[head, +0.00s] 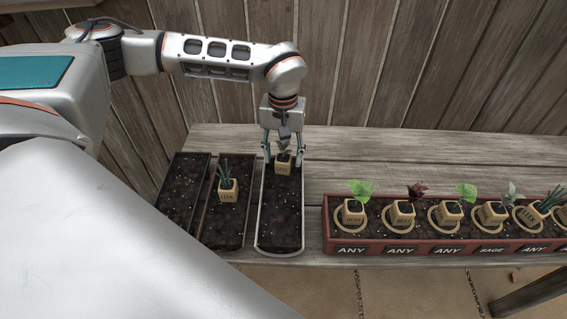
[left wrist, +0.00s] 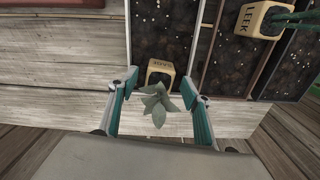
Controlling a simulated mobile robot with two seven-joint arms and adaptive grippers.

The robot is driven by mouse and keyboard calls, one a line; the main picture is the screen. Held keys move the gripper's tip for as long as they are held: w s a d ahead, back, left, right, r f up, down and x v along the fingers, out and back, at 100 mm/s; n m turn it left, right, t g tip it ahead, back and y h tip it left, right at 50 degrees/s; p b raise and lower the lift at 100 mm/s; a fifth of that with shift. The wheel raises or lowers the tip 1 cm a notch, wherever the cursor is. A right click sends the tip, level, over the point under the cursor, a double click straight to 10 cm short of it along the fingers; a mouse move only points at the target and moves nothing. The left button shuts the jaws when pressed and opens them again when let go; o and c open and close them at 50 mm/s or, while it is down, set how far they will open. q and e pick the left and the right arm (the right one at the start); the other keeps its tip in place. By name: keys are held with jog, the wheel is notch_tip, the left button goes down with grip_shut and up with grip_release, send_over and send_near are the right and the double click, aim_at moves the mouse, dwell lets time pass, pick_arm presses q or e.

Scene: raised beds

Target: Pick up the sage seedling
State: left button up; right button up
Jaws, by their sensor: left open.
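A sage seedling with grey-green leaves stands in a small tan pot (head: 283,169) at the back end of the pale-rimmed planter box (head: 279,251). My left gripper (head: 284,163) points down over it, open, with one finger on each side. In the left wrist view the sage leaves (left wrist: 157,106) show between the spread fingers, and the tan pot (left wrist: 160,68) shows around the fingertips' level; I cannot tell whether they touch it. A second grey-leaved seedling (head: 490,213) stands in the red-brown tray at right. My right gripper is not in view.
A leek pot (head: 228,190) stands in the dark planter box to the left, with an empty soil-filled box (head: 182,194) beyond it. The red-brown tray (head: 367,249) holds several potted seedlings. A plank fence (head: 400,70) rises behind the bench.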

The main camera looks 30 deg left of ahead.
pick_arm(q)
jog(key=shift+f, duration=0.95)
jog(key=c, duration=1.2)
jog(key=shift+r, duration=0.1)
